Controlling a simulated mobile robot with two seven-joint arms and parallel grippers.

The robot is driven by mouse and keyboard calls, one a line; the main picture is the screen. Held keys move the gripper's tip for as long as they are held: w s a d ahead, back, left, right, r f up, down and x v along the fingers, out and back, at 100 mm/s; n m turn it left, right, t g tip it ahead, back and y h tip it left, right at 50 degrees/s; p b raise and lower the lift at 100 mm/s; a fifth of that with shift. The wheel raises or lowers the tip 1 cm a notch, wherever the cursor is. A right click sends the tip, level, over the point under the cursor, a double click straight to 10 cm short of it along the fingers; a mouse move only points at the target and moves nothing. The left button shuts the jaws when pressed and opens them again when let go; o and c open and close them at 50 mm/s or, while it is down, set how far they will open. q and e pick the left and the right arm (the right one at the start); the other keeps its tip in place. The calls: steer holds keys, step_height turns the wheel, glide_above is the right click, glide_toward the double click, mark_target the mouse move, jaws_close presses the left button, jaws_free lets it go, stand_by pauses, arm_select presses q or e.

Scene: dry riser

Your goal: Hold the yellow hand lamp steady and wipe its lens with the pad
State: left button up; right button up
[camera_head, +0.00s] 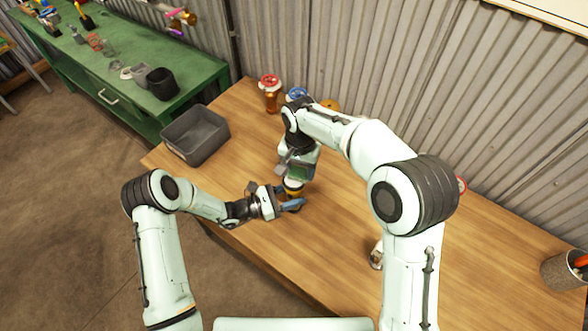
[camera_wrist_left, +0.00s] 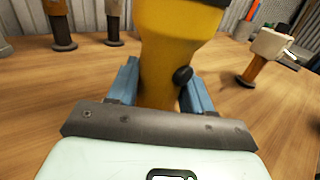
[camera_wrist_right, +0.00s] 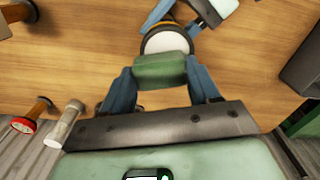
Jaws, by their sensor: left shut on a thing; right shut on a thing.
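The yellow hand lamp (camera_wrist_left: 172,60) stands between the blue fingers of my left gripper (camera_wrist_left: 158,88), which is shut on its body. In the head view the lamp (camera_head: 292,188) shows only partly at the two grippers, over the wooden table. My right gripper (camera_wrist_right: 160,78) is shut on a green pad (camera_wrist_right: 160,71). In the right wrist view the lamp's pale round lens (camera_wrist_right: 165,43) with its dark rim shows just beyond the pad. The pad overlaps the lens's near edge in that view; I cannot tell whether they touch.
A dark grey bin (camera_head: 223,129) stands at the table's left end. A tool pot (camera_head: 560,271) is at the far right. A green bench (camera_head: 197,72) stands behind left. The table's front middle is mostly clear.

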steer(key=shift+s+a, duration=0.3)
steer(key=shift+s, duration=0.3)
steer(key=shift+s+a, duration=0.25)
steer(key=shift+s, duration=0.35)
step_height(320, 180, up, 8)
steer(key=shift+d, duration=0.1)
steer(key=d, duration=0.8)
steer(key=shift+a, duration=0.1)
stand_by(0.5)
arm_select(q)
steer(key=o, duration=1.4)
steer(key=shift+c, duration=0.2)
